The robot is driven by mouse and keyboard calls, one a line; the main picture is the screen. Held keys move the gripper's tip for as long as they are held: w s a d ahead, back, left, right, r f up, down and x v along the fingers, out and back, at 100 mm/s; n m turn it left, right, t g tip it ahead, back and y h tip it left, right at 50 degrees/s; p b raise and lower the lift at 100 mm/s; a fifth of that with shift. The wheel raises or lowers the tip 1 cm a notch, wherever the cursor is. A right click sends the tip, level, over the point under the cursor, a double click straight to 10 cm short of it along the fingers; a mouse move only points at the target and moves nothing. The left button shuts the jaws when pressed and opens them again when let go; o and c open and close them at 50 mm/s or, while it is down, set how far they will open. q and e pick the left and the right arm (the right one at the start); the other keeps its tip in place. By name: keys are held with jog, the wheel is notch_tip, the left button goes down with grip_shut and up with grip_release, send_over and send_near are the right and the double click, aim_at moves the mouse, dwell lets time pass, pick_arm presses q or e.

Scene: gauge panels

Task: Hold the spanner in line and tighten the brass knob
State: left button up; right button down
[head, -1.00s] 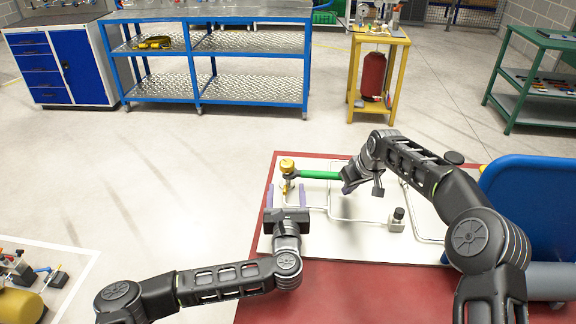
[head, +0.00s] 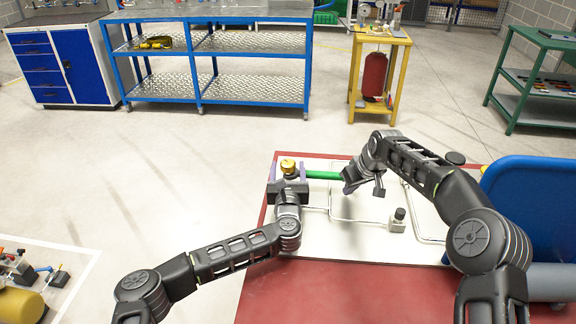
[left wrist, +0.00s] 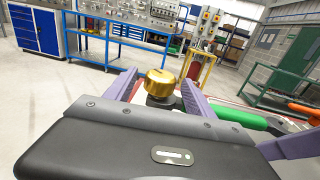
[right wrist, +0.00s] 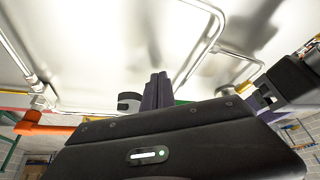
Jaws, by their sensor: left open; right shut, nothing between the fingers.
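The brass knob (head: 288,164) stands upright on its dark fitting at the far left of the white panel; in the left wrist view the knob (left wrist: 160,82) shows between the purple fingers. My left gripper (head: 289,172) is open, one finger on each side of the knob; I cannot tell whether they touch it. The spanner's green handle (head: 324,175) reaches right from beside the knob towards my right gripper (head: 348,187). The green handle (left wrist: 238,116) also shows in the left wrist view. My right gripper's fingers (right wrist: 157,92) are shut and empty near the handle's end. The spanner's jaw is hidden.
The white panel (head: 350,239) carries thin pipes and a grey fitting with a black knob (head: 398,218), on a red table (head: 330,290). A blue rounded body (head: 535,205) stands at the right. An orange lever (left wrist: 305,111) shows in the left wrist view.

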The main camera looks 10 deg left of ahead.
pick_arm(q)
jog(key=shift+w+a, duration=0.1)
jog(key=shift+w, duration=0.85)
jog(key=c, duration=1.4)
